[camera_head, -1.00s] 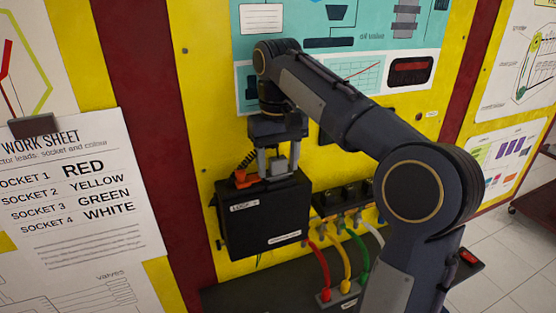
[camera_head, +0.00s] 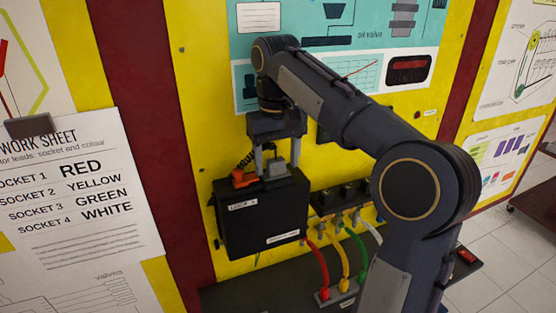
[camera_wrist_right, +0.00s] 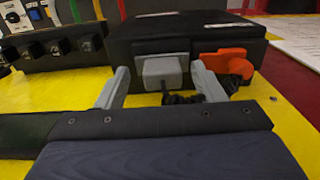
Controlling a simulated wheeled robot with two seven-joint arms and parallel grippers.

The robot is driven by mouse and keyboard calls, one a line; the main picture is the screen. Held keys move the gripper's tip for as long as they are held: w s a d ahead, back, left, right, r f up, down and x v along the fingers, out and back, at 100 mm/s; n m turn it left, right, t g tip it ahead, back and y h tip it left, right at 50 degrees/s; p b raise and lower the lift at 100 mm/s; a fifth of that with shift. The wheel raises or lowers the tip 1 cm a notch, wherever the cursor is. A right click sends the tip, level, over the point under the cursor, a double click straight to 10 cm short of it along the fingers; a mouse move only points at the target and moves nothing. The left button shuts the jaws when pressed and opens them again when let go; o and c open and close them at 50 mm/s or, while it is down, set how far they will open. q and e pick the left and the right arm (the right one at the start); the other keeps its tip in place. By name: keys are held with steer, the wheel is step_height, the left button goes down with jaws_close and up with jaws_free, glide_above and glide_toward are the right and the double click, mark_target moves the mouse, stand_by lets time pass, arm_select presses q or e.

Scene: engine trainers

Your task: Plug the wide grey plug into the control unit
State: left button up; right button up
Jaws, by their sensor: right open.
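The control unit (camera_head: 262,220) is a black box on the yellow panel. The wide grey plug (camera_head: 274,169) sits upright against its top face, beside an orange lever-like part (camera_head: 243,178). How deep it sits cannot be told. The right wrist view shows the grey plug (camera_wrist_right: 163,70) against the control unit (camera_wrist_right: 195,34), with a dark cable at its near end. My right gripper (camera_head: 277,158) is just above the unit. Its two grey fingers are open and stand on either side of the plug, with gaps visible in the wrist view (camera_wrist_right: 162,88). My left gripper is out of view.
A black socket block (camera_head: 340,197) is right of the unit, with red, yellow, green and white leads (camera_head: 340,262) below it. A dark shelf (camera_head: 235,290) runs underneath. A work sheet (camera_head: 75,190) hangs at left. My right arm covers part of the panel.

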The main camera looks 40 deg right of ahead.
steer(key=shift+a+r+p, duration=0.3)
steer(key=shift+r, duration=0.65)
steer(key=shift+d+r, duration=0.1)
steer(key=shift+r, duration=1.35)
steer(key=shift+r, duration=0.8)
steer(key=o, duration=0.6)
steer(key=shift+c, duration=0.2)
